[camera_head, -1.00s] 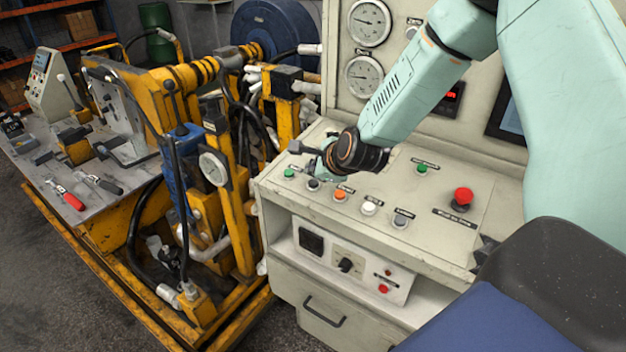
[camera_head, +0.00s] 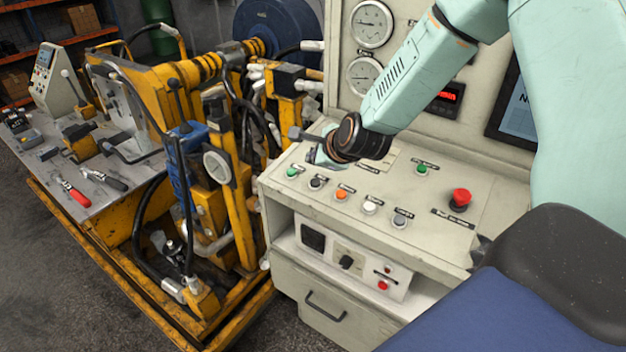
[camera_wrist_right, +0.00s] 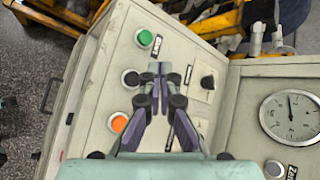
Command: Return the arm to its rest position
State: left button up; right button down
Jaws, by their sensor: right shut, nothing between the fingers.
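My right arm reaches in from the upper right over the sloped control panel (camera_head: 440,195). My right gripper (camera_head: 316,154) is at the panel's left part, beyond the button row, mostly hidden behind my wrist in the head view. In the right wrist view its fingers (camera_wrist_right: 160,70) are shut together and empty, over the panel between a green button (camera_wrist_right: 144,38) and an orange button (camera_wrist_right: 119,122). A black button (camera_wrist_right: 131,78) is just left of the fingers. I cannot tell the gap to the panel. My left gripper is not in view.
A dark-knobbed lever (camera_head: 296,133) stands close to my right gripper. A red mushroom button (camera_head: 460,199) is farther right. Gauges (camera_head: 372,24) and a screen (camera_head: 516,108) are on the upright panel. A yellow machine (camera_head: 150,95) and a bench with pliers (camera_head: 76,194) are at left.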

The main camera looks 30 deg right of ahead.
jog(key=s+a+f+n+g+b, duration=0.2)
jog(key=s+a+f+n+b, duration=0.25)
jog(key=s+f+n, duration=0.55)
jog(key=s+a+f+n+g+b, duration=0.2)
jog(key=s+a+f+n+b, duration=0.25)
jog(key=s+f+n, duration=0.5)
jog(key=s+a+f+n+g+b, duration=0.2)
jog(key=s+f+g+b, duration=0.1)
jog(key=s+f, duration=0.7)
jog(key=s+a+f+n+g+b, duration=0.2)
jog(key=s+f+b, duration=0.4)
jog(key=s+f, duration=0.3)
jog(key=shift+s+f+n+g+y, duration=0.35)
jog(key=shift+s+n+g, duration=0.1)
jog(key=shift+n, duration=0.3)
jog(key=shift+s, duration=0.1)
